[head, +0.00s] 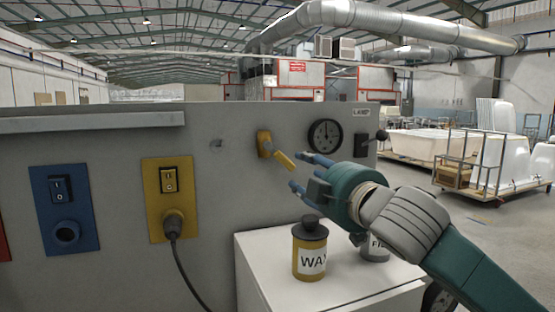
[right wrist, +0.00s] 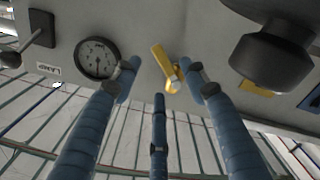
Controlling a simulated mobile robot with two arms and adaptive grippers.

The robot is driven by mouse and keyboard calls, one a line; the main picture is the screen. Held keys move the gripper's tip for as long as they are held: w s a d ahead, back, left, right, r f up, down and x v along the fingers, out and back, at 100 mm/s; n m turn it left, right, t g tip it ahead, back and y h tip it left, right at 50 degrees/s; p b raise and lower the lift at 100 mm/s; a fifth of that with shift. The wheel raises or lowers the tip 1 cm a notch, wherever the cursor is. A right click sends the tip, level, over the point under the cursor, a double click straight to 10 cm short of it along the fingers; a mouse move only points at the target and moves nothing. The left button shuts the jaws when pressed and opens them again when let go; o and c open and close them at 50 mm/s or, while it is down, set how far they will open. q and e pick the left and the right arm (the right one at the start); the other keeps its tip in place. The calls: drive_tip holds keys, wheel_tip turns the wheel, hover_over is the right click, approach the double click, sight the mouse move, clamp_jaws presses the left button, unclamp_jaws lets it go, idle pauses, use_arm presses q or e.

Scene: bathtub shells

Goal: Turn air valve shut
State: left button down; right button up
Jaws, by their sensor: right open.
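The air valve is a yellow fitting (head: 264,144) on the grey panel, left of the round gauge. Its yellow lever (head: 285,160) slants down to the right. In the right wrist view the lever (right wrist: 163,62) lies just beyond the fingertips, between the two upper fingers. My right gripper (head: 305,172) has blue fingers spread open and empty, just right of and below the lever. In the right wrist view the gripper (right wrist: 157,72) is also open. I cannot tell whether any finger touches the lever. My left gripper is not in view.
A black-capped yellow bottle (head: 309,258) and a partly hidden grey can (head: 375,249) stand on a white cabinet (head: 260,268) below the gripper. The gauge (head: 325,135) and lamp switch (head: 372,139) are close by. Blue (head: 65,210) and yellow (head: 169,197) switch plates are at left; the yellow one has a corded plug.

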sight(288, 161)
drive_tip(key=p+x, duration=0.1)
drive_tip(key=x, duration=0.2)
drive_tip(key=p+x, duration=0.1)
drive_tip(key=x, duration=0.2)
drive_tip(key=r+p+x, duration=0.1)
drive_tip(key=x, duration=0.2)
drive_tip(key=shift+s+a, duration=0.1)
drive_tip(key=shift+a, duration=0.05)
drive_tip(key=shift+w+a+f+p, duration=0.1)
drive_tip(key=shift+w+a+p, duration=0.15)
drive_tip(key=shift+w+p, duration=0.2)
drive_tip(key=shift+w, duration=0.15)
drive_tip(key=shift+c, duration=1)
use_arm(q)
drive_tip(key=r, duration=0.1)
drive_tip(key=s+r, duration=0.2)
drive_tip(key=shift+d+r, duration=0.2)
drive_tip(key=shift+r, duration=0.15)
use_arm(e)
clamp_jaws()
